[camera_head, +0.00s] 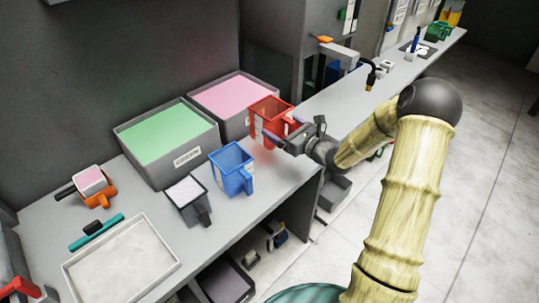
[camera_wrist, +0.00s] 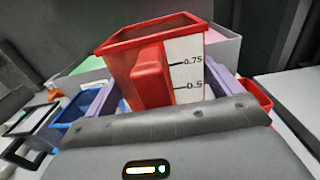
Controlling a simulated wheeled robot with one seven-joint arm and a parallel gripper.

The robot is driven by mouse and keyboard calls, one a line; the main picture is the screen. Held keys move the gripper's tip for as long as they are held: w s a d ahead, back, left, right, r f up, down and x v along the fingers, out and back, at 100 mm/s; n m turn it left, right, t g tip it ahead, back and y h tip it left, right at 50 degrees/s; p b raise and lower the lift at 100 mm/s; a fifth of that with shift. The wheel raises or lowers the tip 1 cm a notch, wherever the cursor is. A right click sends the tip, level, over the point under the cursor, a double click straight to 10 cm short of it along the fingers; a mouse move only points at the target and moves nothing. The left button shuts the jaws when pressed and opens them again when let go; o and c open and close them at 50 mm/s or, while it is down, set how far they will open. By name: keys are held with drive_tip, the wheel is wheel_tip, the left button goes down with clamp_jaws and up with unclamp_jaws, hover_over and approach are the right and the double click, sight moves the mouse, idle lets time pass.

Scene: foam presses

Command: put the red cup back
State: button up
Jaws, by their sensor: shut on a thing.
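The red cup (camera_head: 268,118) is a square measuring cup with a white scale strip, held roughly upright in front of the pink bin near the right end of the near counter. My gripper (camera_head: 284,134) is shut on it from the right. In the wrist view the cup (camera_wrist: 147,42) stands between the purple fingers of my gripper (camera_wrist: 160,92), its red handle facing the palm and the marks 0.75 and 0.5 showing. The cup looks raised above the counter, with a reddish shade beneath it. Its base is hidden in the wrist view.
A blue cup (camera_head: 232,170) and a grey cup (camera_head: 187,198) stand left of the red cup. Behind are a green bin (camera_head: 187,157) and a pink bin (camera_head: 210,104). An orange cup (camera_head: 99,191) and a white-bottomed tray (camera_head: 78,283) lie farther left. Bare counter (camera_head: 283,178) shows right of the blue cup.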

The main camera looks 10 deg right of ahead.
sight(282, 138)
drive_tip(key=shift+s+a, duration=0.1)
drive_tip(key=shift+s, duration=0.05)
drive_tip(key=shift+s+f, duration=0.1)
drive_tip(key=shift+f, duration=0.1)
wheel_tip(282, 138, down, 5)
drive_tip(key=shift+r+p, duration=0.1)
drive_tip(key=shift+p, duration=0.2)
drive_tip(key=shift+f, duration=0.2)
drive_tip(key=shift+f, duration=2.1)
